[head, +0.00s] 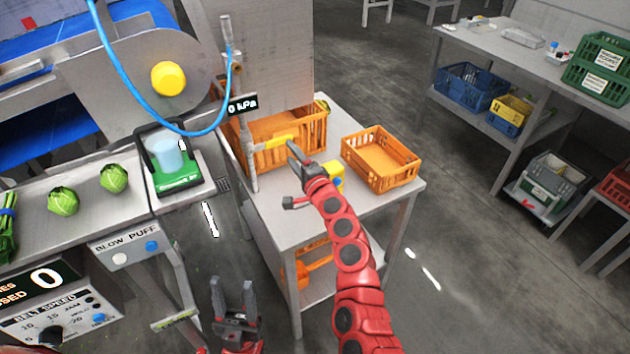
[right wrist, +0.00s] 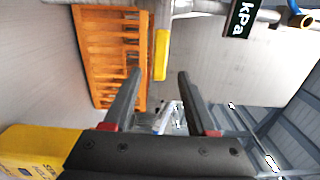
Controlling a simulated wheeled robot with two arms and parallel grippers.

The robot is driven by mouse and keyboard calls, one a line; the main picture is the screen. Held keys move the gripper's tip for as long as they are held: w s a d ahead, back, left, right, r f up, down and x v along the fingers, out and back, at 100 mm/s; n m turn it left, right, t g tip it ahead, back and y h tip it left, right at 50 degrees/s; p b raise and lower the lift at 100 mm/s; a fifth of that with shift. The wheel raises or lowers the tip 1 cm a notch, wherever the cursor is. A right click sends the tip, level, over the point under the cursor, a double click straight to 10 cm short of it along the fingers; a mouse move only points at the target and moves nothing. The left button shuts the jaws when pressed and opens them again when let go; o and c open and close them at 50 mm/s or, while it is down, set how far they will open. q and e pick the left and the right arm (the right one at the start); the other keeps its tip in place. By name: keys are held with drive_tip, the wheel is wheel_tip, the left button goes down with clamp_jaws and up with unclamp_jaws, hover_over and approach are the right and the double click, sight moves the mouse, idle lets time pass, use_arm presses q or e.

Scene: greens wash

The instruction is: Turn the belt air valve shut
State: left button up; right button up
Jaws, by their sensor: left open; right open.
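The air valve's yellow lever (head: 272,144) sticks out sideways from a thin upright metal pipe (head: 247,155), crosswise to it. The lever also shows in the right wrist view (right wrist: 161,55), pointing toward the space between the fingertips. My right gripper (head: 295,155) is open and empty at the lever's free end; I cannot tell whether a finger touches it. In the right wrist view its two fingers (right wrist: 159,75) stand apart. My left gripper (head: 235,290) is open and empty, low in front of the bench.
An orange crate (head: 318,130) stands close behind the lever, and a smaller orange crate (head: 383,178) to the right on the grey table (head: 400,197). A blue hose (head: 150,120) hangs at the left.

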drive_tip(key=b+v, duration=0.1)
drive_tip(key=v, duration=1.1)
drive_tip(key=shift+b, duration=0.3)
drive_tip(key=shift+s+d+f, duration=0.1)
drive_tip(key=shift+f, duration=0.05)
